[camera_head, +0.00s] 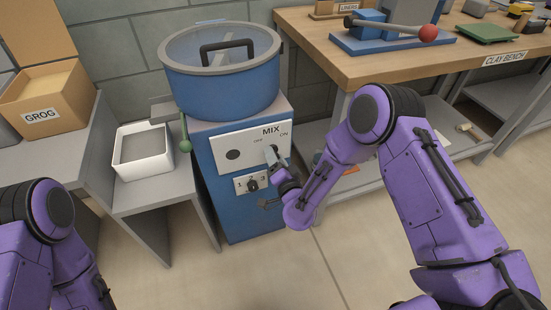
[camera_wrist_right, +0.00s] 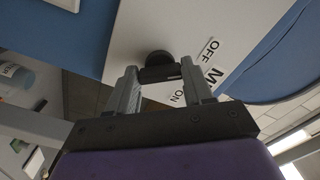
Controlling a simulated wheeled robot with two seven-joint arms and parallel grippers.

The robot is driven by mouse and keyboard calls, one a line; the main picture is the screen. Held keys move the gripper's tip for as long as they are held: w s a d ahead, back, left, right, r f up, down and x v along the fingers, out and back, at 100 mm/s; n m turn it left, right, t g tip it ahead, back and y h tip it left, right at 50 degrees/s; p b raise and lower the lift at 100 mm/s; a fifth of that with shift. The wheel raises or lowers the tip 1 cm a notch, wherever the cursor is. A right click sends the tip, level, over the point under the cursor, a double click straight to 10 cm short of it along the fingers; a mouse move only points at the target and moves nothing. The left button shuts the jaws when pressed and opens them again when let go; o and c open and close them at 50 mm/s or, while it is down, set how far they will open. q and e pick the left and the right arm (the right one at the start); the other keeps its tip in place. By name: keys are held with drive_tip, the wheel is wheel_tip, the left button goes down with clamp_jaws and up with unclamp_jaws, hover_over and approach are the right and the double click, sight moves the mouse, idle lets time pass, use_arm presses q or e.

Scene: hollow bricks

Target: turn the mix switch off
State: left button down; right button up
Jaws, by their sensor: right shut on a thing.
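The mix switch (camera_wrist_right: 158,59) is a dark round knob with a bar-like handle on a white panel (camera_head: 240,146) of the blue mixer (camera_head: 235,200). Labels MIX, OFF and ON are printed beside it. In the right wrist view the fingers of my right gripper (camera_wrist_right: 162,80) are closed around the handle. Which label the handle points to is hard to tell. My left gripper is out of view; only its arm shows at lower left.
A lidded blue drum (camera_head: 222,80) tops the mixer, with a green-knobbed lever (camera_head: 185,145) at its left. A numbered dial (camera_head: 252,185) sits below the switch. A white tray (camera_head: 142,170) and a GROG box (camera_head: 45,100) stand left; the clay bench (camera_head: 330,65) stands right.

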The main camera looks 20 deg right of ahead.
drive_tip(key=o, duration=1)
drive_tip(key=shift+o, duration=0.2)
drive_tip(key=shift+s, duration=0.1)
drive_tip(key=s, duration=1)
drive_tip(key=shift+s+d, duration=0.15)
drive_tip(key=shift+s, duration=0.05)
drive_tip(key=s+d+f+n+g, duration=0.35)
drive_tip(key=s+f+g, duration=0.35)
drive_tip(key=f, duration=0.4)
drive_tip(key=s+d+f+g+h, duration=0.2)
drive_tip(key=s+d+f+g, duration=0.15)
drive_tip(key=s, duration=0.45)
drive_tip(key=s+d+f+g+h, duration=0.25)
drive_tip(key=s+d+g, duration=0.2)
drive_tip(key=s, duration=0.35)
drive_tip(key=s+d+r+p, duration=0.1)
drive_tip(key=s+r+p, duration=0.2)
drive_tip(key=r+p, duration=0.8)
drive_tip(key=shift+d+r+p, duration=0.25)
drive_tip(key=shift+r+p, duration=0.1)
drive_tip(key=shift+p, duration=0.5)
